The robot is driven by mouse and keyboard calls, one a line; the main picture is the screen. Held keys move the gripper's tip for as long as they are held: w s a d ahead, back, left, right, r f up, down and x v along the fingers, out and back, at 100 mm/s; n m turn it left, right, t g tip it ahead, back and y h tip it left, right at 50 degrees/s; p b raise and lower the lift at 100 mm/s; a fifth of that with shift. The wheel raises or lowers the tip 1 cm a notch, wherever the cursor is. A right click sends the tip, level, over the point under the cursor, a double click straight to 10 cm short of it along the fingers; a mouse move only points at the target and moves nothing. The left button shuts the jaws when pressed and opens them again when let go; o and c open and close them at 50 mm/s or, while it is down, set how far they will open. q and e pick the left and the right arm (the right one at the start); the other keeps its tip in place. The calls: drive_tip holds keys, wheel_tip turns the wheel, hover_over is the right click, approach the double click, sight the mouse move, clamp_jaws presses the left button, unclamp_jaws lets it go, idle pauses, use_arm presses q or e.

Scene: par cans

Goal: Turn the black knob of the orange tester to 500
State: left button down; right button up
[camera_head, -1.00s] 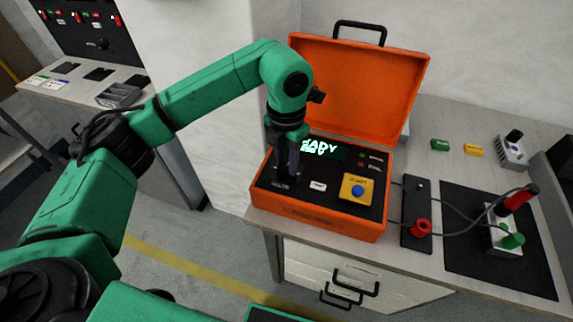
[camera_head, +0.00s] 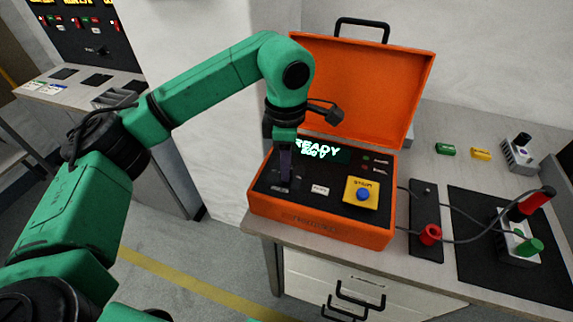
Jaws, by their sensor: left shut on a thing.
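The orange tester (camera_head: 318,232) is an open case on the bench, its lid (camera_head: 372,88) raised behind it. Its screen (camera_head: 322,151) reads READY with what looks like 500 V below. My left gripper (camera_head: 285,183) points down at the left part of the dark panel and is shut on the black knob. The knob itself is hidden behind the fingers. A blue button (camera_head: 362,195) on a yellow plate sits at the panel's right. My right gripper is not in view.
Cables run from the tester's right side to a black strip with a red knob (camera_head: 430,235) and to a grey block with red and green plugs (camera_head: 529,246). Green (camera_head: 445,150) and yellow (camera_head: 481,154) pieces lie behind. A drawer is below the bench.

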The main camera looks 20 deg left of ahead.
use_arm(q)
drive_tip(key=shift+r+m, duration=0.15)
drive_tip(key=shift+m, duration=1.45)
drive_tip(key=c, duration=0.6)
unclamp_jaws()
drive_tip(key=shift+b, duration=0.3)
wheel_tip(320, 180, up, 6)
drive_tip(key=shift+r, duration=0.1)
wheel_tip(320, 180, up, 8)
drive_tip(key=shift+r+p, duration=0.15)
drive_tip(key=shift+p, duration=1.05)
